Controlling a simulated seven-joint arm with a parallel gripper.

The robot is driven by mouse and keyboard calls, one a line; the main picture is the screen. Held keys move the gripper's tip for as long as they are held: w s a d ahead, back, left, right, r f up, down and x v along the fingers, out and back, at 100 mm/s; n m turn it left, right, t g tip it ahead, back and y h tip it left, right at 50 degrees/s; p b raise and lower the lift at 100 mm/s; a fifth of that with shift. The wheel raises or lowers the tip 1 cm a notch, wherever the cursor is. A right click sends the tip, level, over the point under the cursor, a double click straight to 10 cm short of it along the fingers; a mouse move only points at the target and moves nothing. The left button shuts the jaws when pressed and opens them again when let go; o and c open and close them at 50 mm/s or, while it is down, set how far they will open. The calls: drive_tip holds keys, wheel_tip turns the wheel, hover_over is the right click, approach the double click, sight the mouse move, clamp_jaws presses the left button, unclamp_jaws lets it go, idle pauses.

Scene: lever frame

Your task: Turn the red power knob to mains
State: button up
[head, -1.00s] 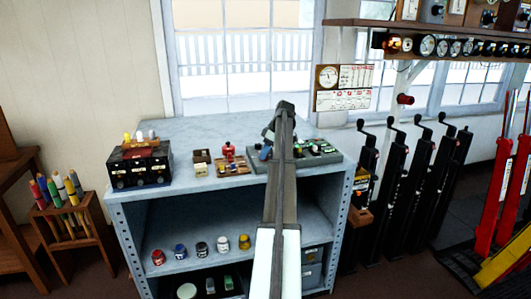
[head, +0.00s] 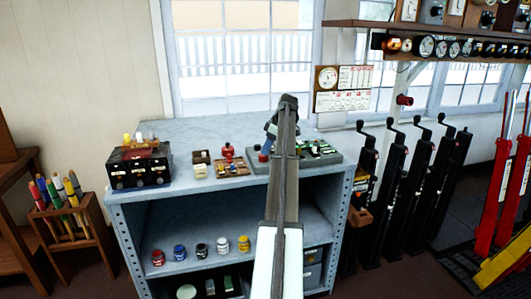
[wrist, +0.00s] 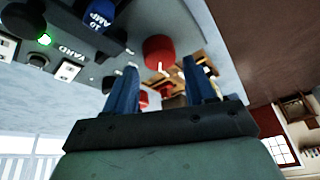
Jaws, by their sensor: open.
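The red power knob (wrist: 159,52) is a round red cap on a grey panel (wrist: 178,20) in the wrist view. My gripper (wrist: 162,68) is open, its two blue fingers apart with nothing held. The knob appears in line with the gap, just past the fingertips; whether they straddle it I cannot tell. In the head view a small red spot (head: 263,157), likely the knob, shows at the left end of the panel (head: 322,155), beside my gripper (head: 270,140). My arm hides much of the panel. The knob's pointer setting and mains mark are not readable.
Small wooden trays (head: 232,168) and a black box (head: 140,165) stand left on the bench. Black levers (head: 395,180) stand at the right.

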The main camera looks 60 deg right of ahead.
drive_tip(key=v, duration=1)
drive_tip(key=shift+r, duration=0.2)
